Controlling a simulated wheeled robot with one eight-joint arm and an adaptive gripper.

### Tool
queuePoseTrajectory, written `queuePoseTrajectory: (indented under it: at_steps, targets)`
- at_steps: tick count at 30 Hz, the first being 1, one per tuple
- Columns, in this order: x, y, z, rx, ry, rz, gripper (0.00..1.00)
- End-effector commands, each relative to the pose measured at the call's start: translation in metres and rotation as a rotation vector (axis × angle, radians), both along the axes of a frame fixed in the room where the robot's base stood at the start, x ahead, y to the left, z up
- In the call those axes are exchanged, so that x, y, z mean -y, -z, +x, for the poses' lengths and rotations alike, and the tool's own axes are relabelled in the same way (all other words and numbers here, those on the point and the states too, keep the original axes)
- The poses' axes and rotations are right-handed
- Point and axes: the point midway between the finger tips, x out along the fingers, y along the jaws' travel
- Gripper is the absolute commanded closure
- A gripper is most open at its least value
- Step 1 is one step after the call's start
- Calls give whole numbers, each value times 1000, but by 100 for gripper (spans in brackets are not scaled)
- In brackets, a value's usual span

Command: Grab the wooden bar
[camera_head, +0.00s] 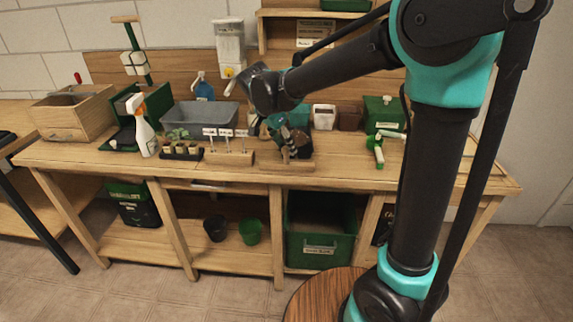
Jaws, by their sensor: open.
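A short wooden bar (125,19) sits crosswise on top of a green post at the back left. Another bar-like wooden piece (230,158) lies on the bench with white tags standing on it. A flat wooden board (270,162) lies to its right, partly behind and under my gripper. I cannot tell for sure which one is the task's bar. My gripper (291,146) is open, pointing down just above the flat board, far right of the bar on the post. The dark fingers blend with dark things behind, so contact with the board cannot be told.
A spray bottle (142,126), seedling tray (181,152), grey bin (200,117) and wooden crate (72,116) crowd the left of the bench. A green box (385,113) and a green-and-white tool (375,150) are at right. The bench front (340,178) has free room.

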Motion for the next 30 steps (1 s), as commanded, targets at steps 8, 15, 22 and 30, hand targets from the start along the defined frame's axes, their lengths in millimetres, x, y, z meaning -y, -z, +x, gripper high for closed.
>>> queuePoseTrajectory:
  at_steps: [8, 15, 22, 30]
  targets:
    - [7, 28, 7, 0, 1, 0, 48]
    - [7, 29, 7, 0, 0, 0, 49]
    - [7, 29, 7, 0, 0, 0, 78]
    - [7, 29, 7, 0, 0, 0, 100]
